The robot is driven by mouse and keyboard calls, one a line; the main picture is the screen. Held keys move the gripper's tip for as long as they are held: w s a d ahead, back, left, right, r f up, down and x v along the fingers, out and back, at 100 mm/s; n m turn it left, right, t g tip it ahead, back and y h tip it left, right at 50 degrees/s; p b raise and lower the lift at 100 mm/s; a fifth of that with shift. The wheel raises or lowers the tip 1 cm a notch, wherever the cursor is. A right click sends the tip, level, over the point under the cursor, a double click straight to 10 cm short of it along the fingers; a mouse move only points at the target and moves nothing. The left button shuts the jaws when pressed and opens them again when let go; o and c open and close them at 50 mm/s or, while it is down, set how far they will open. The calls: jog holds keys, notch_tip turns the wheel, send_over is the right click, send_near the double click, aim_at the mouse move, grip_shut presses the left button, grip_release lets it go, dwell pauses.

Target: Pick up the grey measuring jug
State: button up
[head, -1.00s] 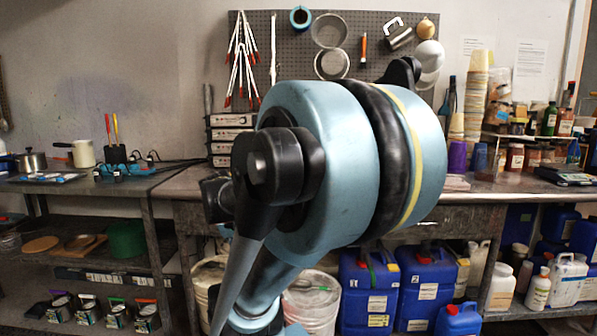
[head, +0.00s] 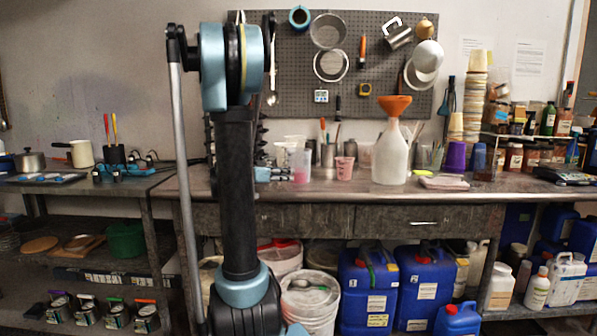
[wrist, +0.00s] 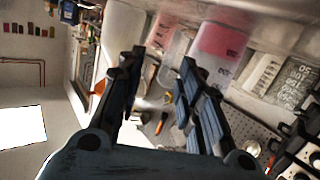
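My gripper (wrist: 161,58) is open in the wrist view, its two dark blue fingers apart with nothing held between them. A pale, see-through vessel (wrist: 175,72) shows just beyond the fingertips; it may be the grey measuring jug, but I cannot tell. Beside it are a pink-filled container (wrist: 221,42) and a whitish container (wrist: 121,32). In the head view, a clear container with pink in it (head: 300,166) stands on the bench just right of my arm. My arm hides part of the bench there, and I cannot make out a clearly grey jug.
The workbench (head: 330,190) also holds a pink cup (head: 345,169) and a large white bottle with an orange funnel (head: 391,155). A pegboard (head: 290,75) with tools hangs behind. Blue canisters (head: 368,290) and white buckets (head: 313,300) stand below. The bench's front strip is mostly clear.

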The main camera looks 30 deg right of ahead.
aim_at(309, 164)
jog(key=shift+m+h, duration=0.8)
jog(key=shift+h, duration=0.1)
jog(key=shift+w+d+r, duration=0.3)
jog(key=shift+w+d, duration=0.45)
jog(key=shift+d, duration=1.6)
jog(key=shift+w+d+r, duration=0.25)
jog(key=shift+w+d, duration=0.5)
jog(key=shift+d, duration=1.65)
jog(key=shift+w+d+r, duration=0.3)
jog(key=shift+w+d, duration=0.45)
jog(key=shift+d, duration=1.6)
grip_shut()
